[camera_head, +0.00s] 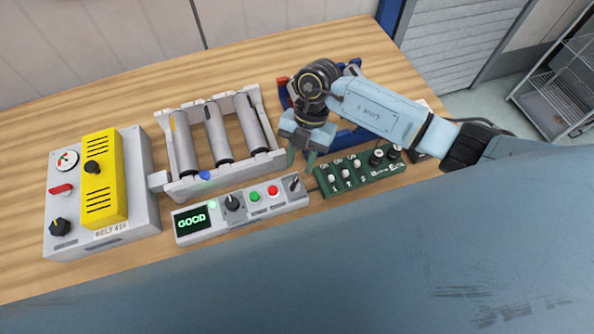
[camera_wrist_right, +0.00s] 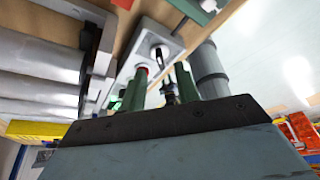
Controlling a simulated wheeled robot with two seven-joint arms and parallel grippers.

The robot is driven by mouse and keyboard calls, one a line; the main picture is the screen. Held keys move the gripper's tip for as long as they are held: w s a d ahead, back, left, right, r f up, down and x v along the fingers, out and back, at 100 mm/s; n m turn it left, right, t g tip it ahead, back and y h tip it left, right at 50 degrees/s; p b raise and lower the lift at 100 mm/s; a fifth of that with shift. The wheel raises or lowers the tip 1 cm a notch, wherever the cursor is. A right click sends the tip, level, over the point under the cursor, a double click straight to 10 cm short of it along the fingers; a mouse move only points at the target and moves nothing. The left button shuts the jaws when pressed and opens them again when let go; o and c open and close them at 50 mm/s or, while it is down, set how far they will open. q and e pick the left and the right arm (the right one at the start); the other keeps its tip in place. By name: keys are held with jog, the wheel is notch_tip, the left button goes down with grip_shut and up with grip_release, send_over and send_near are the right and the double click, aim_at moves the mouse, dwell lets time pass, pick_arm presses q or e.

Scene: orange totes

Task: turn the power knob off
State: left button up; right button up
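Several black knobs show in the head view, and no label I can read marks one as power. A black knob with a yellow mark (camera_head: 60,227) is at the lower left of the grey BELT box (camera_head: 142,190). A knob (camera_head: 232,203) is on the grey console (camera_head: 213,232), whose screen reads GOOD. My right gripper (camera_head: 300,158) hangs above the console's right end, its green fingers apart and empty. In the wrist view, these fingers (camera_wrist_right: 160,92) show apart near a console switch (camera_wrist_right: 160,53). My left gripper is out of view.
A roller conveyor unit (camera_head: 222,162) stands behind the console. A green switch panel (camera_head: 362,188) sits right of the console. A blue object (camera_head: 350,140) is partly hidden behind my right arm. The far left of the wooden table (camera_head: 28,150) is bare.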

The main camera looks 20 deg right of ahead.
jog(key=x, duration=0.5)
jog(key=shift+r, duration=0.1)
grip_shut()
